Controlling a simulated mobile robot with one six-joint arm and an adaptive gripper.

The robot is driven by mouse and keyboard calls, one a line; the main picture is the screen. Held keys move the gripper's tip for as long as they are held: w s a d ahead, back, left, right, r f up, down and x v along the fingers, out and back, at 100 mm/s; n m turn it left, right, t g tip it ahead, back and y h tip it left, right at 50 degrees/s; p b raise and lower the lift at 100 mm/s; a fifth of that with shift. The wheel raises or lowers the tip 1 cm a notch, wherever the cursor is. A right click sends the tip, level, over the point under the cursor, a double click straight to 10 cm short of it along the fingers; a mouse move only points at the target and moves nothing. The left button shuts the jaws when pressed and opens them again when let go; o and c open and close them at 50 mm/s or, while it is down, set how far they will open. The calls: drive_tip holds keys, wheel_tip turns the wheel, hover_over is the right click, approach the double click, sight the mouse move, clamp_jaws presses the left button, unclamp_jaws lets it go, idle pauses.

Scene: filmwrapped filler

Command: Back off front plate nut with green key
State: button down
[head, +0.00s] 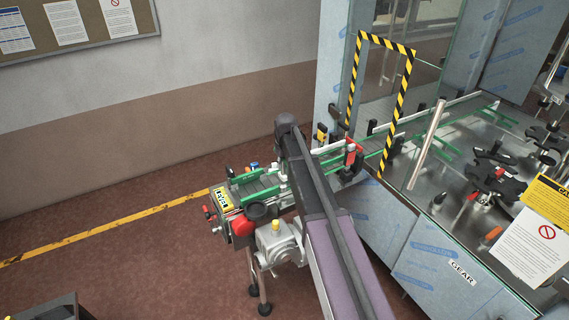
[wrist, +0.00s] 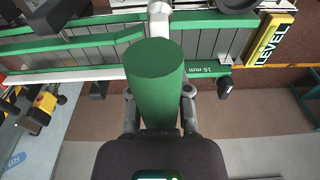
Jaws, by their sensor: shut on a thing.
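In the wrist view my gripper (wrist: 160,98) is shut around the thick green key handle (wrist: 158,75), with one finger on each side. The handle points away from my gripper over the conveyor's near rail. A light grey metal piece (wrist: 159,12) shows beyond the handle's far end at the top edge; I cannot tell whether it is the key's shaft or a conveyor fitting. The handle hides what lies behind it. I cannot make out the front plate nut in either view. In the head view my arm hides my gripper and the key.
The conveyor (head: 262,184) has green guide rails and a yellow LEVEL label (wrist: 272,38). A red knob (head: 242,226) and grey gearbox (head: 279,243) are near its end. A striped yellow-black frame (head: 401,100) surrounds the machine opening.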

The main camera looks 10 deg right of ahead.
drive_tip(key=b, duration=0.5)
hover_over(282, 184)
drive_tip(key=shift+w+d+f, duration=0.1)
drive_tip(key=shift+d+f, duration=0.05)
drive_tip(key=shift+f, duration=1.1)
drive_tip(key=shift+w+d+f, duration=0.1)
drive_tip(key=shift+d+f, duration=0.05)
drive_tip(key=shift+f, duration=1.1)
drive_tip(key=shift+f+b, duration=1.15)
drive_tip(key=shift+n, duration=0.3)
drive_tip(key=shift+n, duration=1.6)
drive_tip(key=shift+n+y, duration=0.3)
drive_tip(key=shift+n, duration=0.9)
drive_tip(key=shift+n+g, duration=0.3)
